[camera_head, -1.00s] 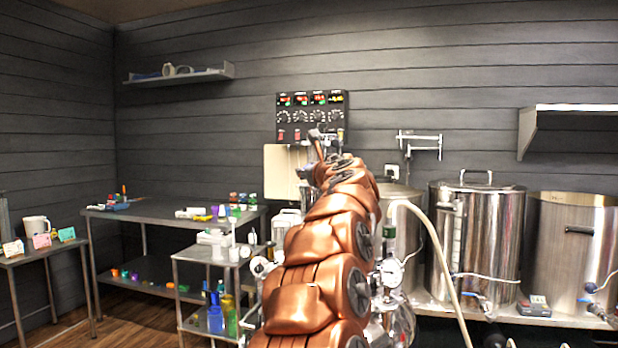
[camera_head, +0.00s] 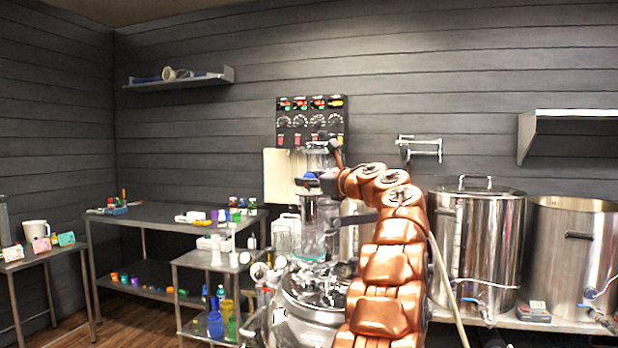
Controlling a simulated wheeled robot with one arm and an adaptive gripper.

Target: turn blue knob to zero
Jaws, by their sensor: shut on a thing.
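The blue knob (camera_head: 309,177) shows as a small blue patch high on a glass and metal apparatus (camera_head: 313,225) in the middle of the head view. My dark gripper (camera_head: 318,182) reaches it from the right, at the end of my copper arm, and is shut on the knob. The fingers cover part of the knob, and its markings are too small to read.
A black control panel (camera_head: 311,122) with dials and lit displays hangs on the wall behind. Steel kettles (camera_head: 478,240) stand on the right. A small steel cart (camera_head: 195,262) with bottles and a workbench (camera_head: 150,222) stand on the left.

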